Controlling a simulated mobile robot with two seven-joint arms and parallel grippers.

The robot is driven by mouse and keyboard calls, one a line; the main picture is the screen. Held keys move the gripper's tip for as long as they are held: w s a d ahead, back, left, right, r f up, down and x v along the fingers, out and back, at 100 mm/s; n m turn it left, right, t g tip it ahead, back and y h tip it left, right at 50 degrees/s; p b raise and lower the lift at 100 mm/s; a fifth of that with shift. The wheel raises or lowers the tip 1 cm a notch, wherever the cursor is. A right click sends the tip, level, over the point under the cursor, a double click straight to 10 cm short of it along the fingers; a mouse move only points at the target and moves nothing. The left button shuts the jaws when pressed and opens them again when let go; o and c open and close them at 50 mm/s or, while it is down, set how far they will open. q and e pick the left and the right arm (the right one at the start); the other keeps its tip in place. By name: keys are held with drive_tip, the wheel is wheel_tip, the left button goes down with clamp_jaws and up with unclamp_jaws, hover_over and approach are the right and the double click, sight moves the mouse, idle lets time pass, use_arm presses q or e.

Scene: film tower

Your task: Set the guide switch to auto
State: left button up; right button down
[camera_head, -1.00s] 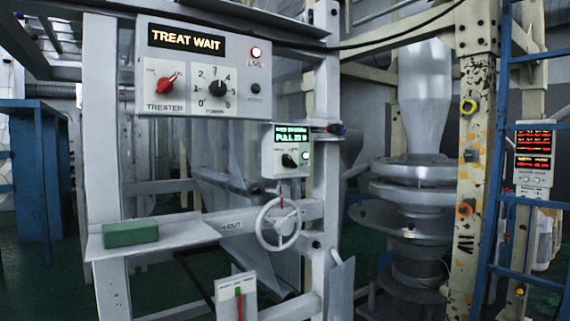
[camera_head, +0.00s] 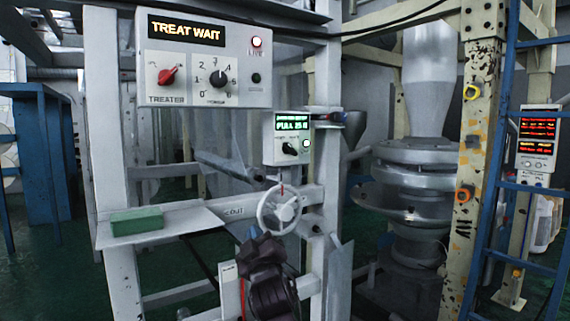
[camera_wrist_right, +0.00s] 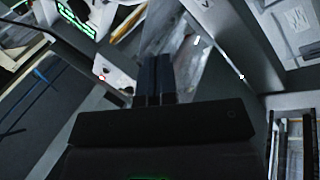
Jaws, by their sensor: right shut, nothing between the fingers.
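A small white control box (camera_head: 270,157) with a green lit display reading about "PULL 25 N" hangs on the grey post. It carries a black rotary knob (camera_head: 290,148) and a green lamp. The knob's labels are too small to read, so I cannot tell which switch it is. My right gripper (camera_head: 252,232) is low in the head view, below the box and close to the handwheel. In the right wrist view its two dark fingers (camera_wrist_right: 153,76) are together and empty. A green lit display (camera_wrist_right: 76,18) shows at that view's top left. My left gripper is not in view.
A white handwheel (camera_head: 282,209) is between my right gripper and the box. A large panel (camera_head: 180,97) reads "TREAT WAIT", with a red knob and a black dial. A green block (camera_head: 136,220) lies on a shelf (camera_head: 190,221). A blue ladder (camera_head: 490,180) stands right.

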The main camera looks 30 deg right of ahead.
drive_tip(key=w+d+r+n+h, duration=0.1)
drive_tip(key=d+r+n+h, duration=0.1)
drive_tip(key=n, duration=0.4)
drive_tip(key=w+d+r+n+g+h, duration=0.1)
drive_tip(key=d+r+n+h, duration=0.2)
drive_tip(key=r+n+h, duration=0.2)
drive_tip(key=shift+d+r+n+p, duration=0.3)
drive_tip(key=shift+r+n, duration=0.5)
drive_tip(key=shift+r, duration=0.15)
approach(284, 146)
drive_tip(key=w, duration=0.4)
drive_tip(key=shift+a+r, duration=0.1)
drive_tip(key=shift+r, duration=0.1)
drive_tip(key=d+r, duration=0.1)
drive_tip(key=d+r+p, duration=0.1)
drive_tip(key=shift+w+d+r, duration=0.1)
drive_tip(key=shift+d+r, duration=0.05)
drive_tip(key=shift+r, duration=0.2)
drive_tip(key=shift+d+r+p, duration=0.2)
drive_tip(key=shift+p, duration=0.1)
drive_tip(key=shift+d, duration=0.15)
